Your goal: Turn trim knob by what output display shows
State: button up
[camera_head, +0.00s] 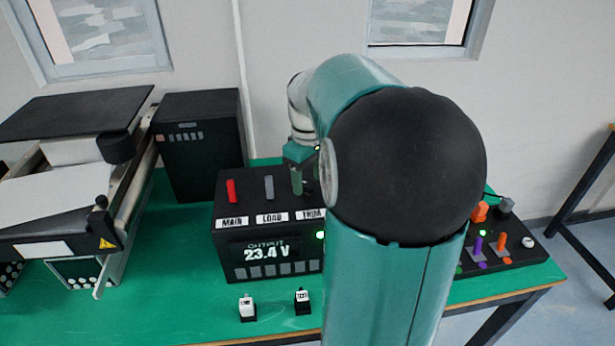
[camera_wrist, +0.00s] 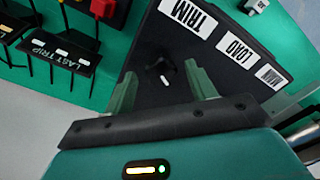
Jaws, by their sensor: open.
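The black power unit (camera_head: 222,262) stands on the green table, with an output display (camera_head: 267,252) reading 23.4 V. Its top carries MAIN, LOAD and TRIM labels; the TRIM label (camera_head: 311,215) also shows in the wrist view (camera_wrist: 188,17). The dark trim knob (camera_wrist: 157,70) has a white mark and sits on the panel beside that label. My gripper (camera_head: 297,182) is over the TRIM end of the unit and hides the knob in the head view. In the wrist view its green fingers (camera_wrist: 162,88) are open, one on each side of the knob. Contact cannot be told.
A red lever (camera_head: 231,190) and a grey lever (camera_head: 269,187) stand behind MAIN and LOAD. Two small switches (camera_head: 247,307) (camera_head: 302,300) sit in front. A conveyor (camera_head: 62,205) is at left, a black cabinet (camera_head: 198,145) behind, a control box (camera_head: 520,255) at right.

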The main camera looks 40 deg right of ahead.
jog(key=shift+f, duration=0.15)
jog(key=c, duration=1)
jog(key=shift+m, duration=0.3)
jog(key=m, duration=0.4)
jog(key=shift+a, duration=0.1)
jog(key=shift+m, duration=2.4)
